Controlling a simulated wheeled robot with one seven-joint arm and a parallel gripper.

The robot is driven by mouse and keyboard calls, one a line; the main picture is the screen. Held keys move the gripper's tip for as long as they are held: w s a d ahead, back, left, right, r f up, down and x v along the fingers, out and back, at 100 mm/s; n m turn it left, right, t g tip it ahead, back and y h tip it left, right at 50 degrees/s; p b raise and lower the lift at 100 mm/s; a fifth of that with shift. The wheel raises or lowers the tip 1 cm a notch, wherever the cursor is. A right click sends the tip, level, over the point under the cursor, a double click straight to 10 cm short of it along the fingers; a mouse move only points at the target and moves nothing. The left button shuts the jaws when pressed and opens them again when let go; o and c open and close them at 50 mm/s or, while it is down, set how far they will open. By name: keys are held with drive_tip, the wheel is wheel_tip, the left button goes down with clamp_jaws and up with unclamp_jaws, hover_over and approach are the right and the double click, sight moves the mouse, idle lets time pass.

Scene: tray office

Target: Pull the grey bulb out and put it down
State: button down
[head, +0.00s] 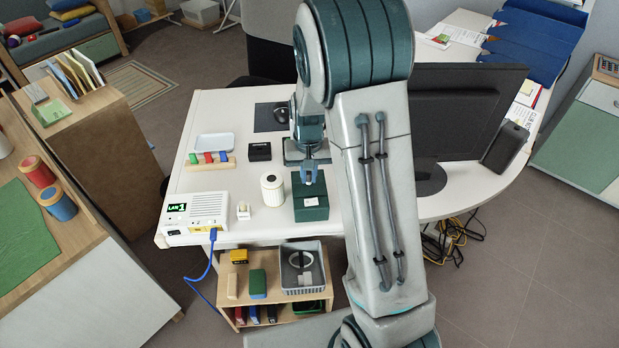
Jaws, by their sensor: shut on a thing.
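My gripper (308,176) points down over the desk, just above a dark green box (311,212) with a white label on its front. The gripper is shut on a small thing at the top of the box. I take this to be the grey bulb, but the fingers hide it and it is too small to make out. I cannot tell whether it is still seated in the box or clear of it.
A white cylinder (272,190) stands close left of the box. A monitor (465,110) stands right, beyond my arm.

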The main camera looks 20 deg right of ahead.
drive_tip(key=shift+r, duration=0.1)
drive_tip(key=shift+r+p, duration=2.15)
drive_tip(key=shift+r, duration=0.75)
